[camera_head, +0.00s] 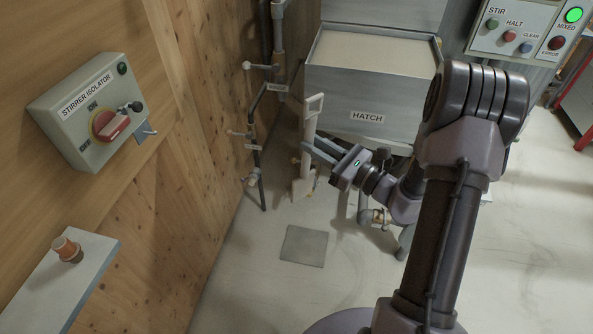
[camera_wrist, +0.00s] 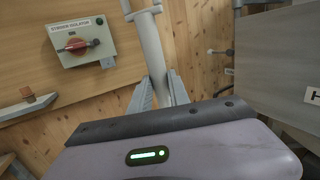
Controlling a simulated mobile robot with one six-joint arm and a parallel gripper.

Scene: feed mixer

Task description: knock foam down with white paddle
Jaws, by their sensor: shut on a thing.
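My gripper (camera_head: 312,150) is shut on the white paddle (camera_head: 308,130) around its shaft. The paddle stands roughly upright, its framed end (camera_head: 314,103) up and its broad flat end (camera_head: 302,188) down near the floor. In the wrist view the pale shaft (camera_wrist: 151,45) rises between my two fingers (camera_wrist: 160,92). The mixer (camera_head: 350,95), labelled HATCH, stands right of the paddle with its top open. A pale cream surface (camera_head: 375,50), which looks like foam, fills the opening. The paddle is outside the mixer, left of its front.
The stirrer isolator (camera_head: 92,110) with a red knob is on the left wooden wall. A shelf (camera_head: 62,280) below holds a small orange-brown object (camera_head: 67,249). Pipes (camera_head: 258,150) run up behind the paddle. The control panel (camera_head: 520,28) shows green at MIXED. Floor in front is clear.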

